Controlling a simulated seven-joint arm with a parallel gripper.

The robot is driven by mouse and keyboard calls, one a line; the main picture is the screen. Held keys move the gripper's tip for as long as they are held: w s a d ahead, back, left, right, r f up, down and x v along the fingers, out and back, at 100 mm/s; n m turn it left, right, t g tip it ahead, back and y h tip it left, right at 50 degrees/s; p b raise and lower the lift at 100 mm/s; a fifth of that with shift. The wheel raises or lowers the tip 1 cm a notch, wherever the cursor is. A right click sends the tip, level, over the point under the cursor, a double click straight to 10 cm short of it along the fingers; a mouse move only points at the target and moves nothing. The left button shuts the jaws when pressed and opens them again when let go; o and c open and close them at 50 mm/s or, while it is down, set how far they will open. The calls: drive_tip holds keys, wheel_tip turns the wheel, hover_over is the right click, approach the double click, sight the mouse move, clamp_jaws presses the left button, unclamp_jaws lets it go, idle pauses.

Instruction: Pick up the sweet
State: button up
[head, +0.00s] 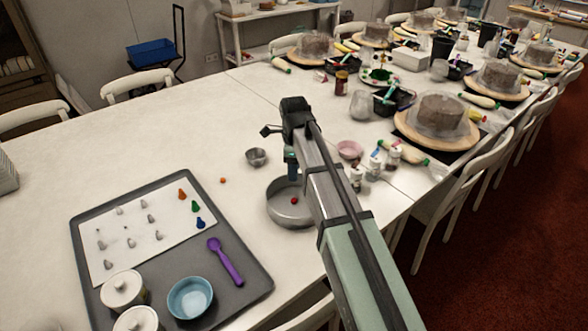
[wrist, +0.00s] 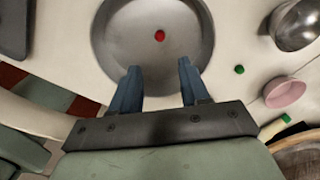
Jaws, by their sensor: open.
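A small red sweet (head: 294,201) lies inside a round grey metal pan (head: 275,213). In the wrist view the red sweet (wrist: 160,35) is near the middle of the pan (wrist: 112,45), just ahead of my fingertips. My gripper (head: 292,176) is above the pan. In the wrist view my gripper (wrist: 158,72) has its two blue fingers apart, with nothing between them. A small orange ball (head: 222,180) lies on the table left of the pan. A small green ball (wrist: 239,69) lies on the table outside the pan. My arm hides part of the pan in the head view.
A small metal bowl (head: 256,157) stands behind the pan, with a pink bowl (head: 349,150) to the right. A grey tray (head: 256,281) with a purple spoon (head: 225,261), blue bowl (head: 190,298) and white jars is at left. Small jars (head: 374,168) stand right of my arm.

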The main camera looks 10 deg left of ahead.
drive_tip(key=shift+o, duration=0.5)
drive_tip(key=w+d+r+n, duration=0.1)
drive_tip(key=w+d, duration=0.4)
drive_tip(key=w, duration=0.4)
drive_tip(key=w+d, duration=0.6)
drive_tip(key=w, duration=0.2)
wheel_tip(320, 180, down, 14)
drive_tip(key=n, duration=0.4)
drive_tip(key=shift+r, duration=0.1)
drive_tip(key=shift+c, duration=0.3)
